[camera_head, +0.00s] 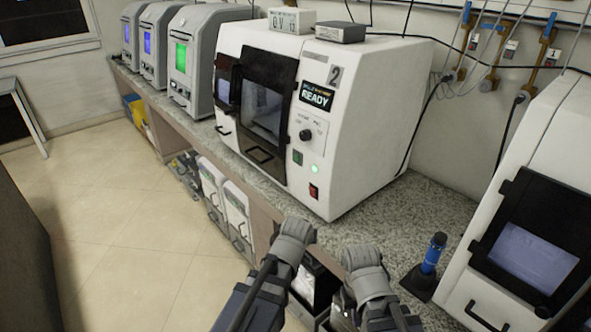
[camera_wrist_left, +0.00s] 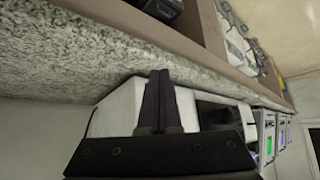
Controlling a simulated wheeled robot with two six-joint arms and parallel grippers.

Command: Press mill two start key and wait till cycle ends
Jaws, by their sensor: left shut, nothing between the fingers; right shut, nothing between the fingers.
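Mill two (camera_head: 385,110) is the white machine on the counter marked with a 2. Its display (camera_head: 316,97) reads READY and its dark-framed door (camera_head: 262,105) looks shut. Its front panel has a knob (camera_head: 305,135), a dark green key (camera_head: 297,157), a lit green lamp or button (camera_head: 315,169) and a red switch (camera_head: 313,191). Labels by these are too small to read. My left gripper (camera_wrist_left: 158,88) is shut and empty in the left wrist view, with the white machine behind it. My right gripper (camera_head: 342,309) is shut, partly hidden low in the head view, away from the panel.
The speckled counter (camera_head: 400,205) runs along the wall. A second white machine (camera_head: 535,150) stands at the right, with a blue-handled tool (camera_head: 432,255) beside it. Grey machines (camera_head: 195,60) with lit screens stand at the far left. White bins (camera_head: 238,205) sit below the counter. The floor is open.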

